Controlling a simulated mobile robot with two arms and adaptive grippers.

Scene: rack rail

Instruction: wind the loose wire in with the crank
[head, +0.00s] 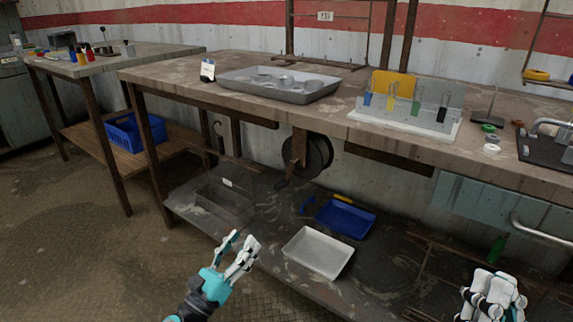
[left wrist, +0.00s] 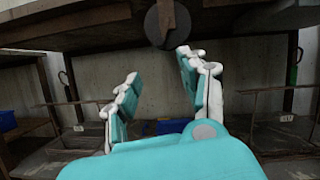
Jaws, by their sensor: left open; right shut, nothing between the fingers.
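A dark round reel (head: 318,157) hangs under the front edge of the middle workbench on a rusty bracket (head: 299,146). A small dark piece that looks like the crank handle (head: 282,184) sticks out at its lower left. The reel also shows at the top of the left wrist view (left wrist: 154,28). I cannot clearly make out the loose wire. My left gripper (head: 242,243) is open and empty, below and left of the reel and apart from it; its spread fingers show in the left wrist view (left wrist: 160,66). My right gripper (head: 493,288) is shut and empty at the lower right.
The workbench top (head: 190,72) overhangs the reel. On the lower shelf are a clear bin (head: 225,203), a white tray (head: 318,252) and a blue tray (head: 345,218). A grey tray (head: 280,88) stands on top. Floor at the left is free.

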